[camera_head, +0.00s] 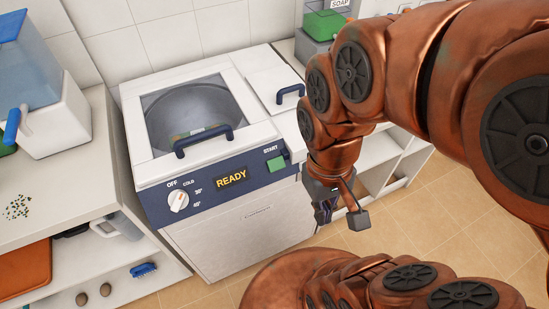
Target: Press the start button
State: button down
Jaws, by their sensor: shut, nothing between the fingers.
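A white washing machine (233,229) with a dark blue front panel stands in the middle of the view. The green start button (276,163) is at the panel's right end, under the word START. A display (232,178) reads READY, and a white dial (179,201) sits to its left near OFF and COLD. The glass lid (187,108) is closed, with something yellowish and green visible through it. My gripper (324,216) is shut and empty, pointing down, to the right of and lower in the picture than the button, apart from it. Its fingertips are small and partly dark.
A left counter (60,190) holds a blue and white dispenser (50,110) and spilled bits; its lower shelf has a blue brush (144,270). A second lid with a blue handle (290,93) is right of the glass lid. Low shelving stands behind my arm. Tiled floor is open in front.

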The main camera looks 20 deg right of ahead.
aim_at(277, 163)
jog(key=u, duration=0.05)
jog(key=k, duration=0.6)
jog(key=u, duration=0.8)
jog(key=k, duration=0.6)
jog(key=u, duration=0.6)
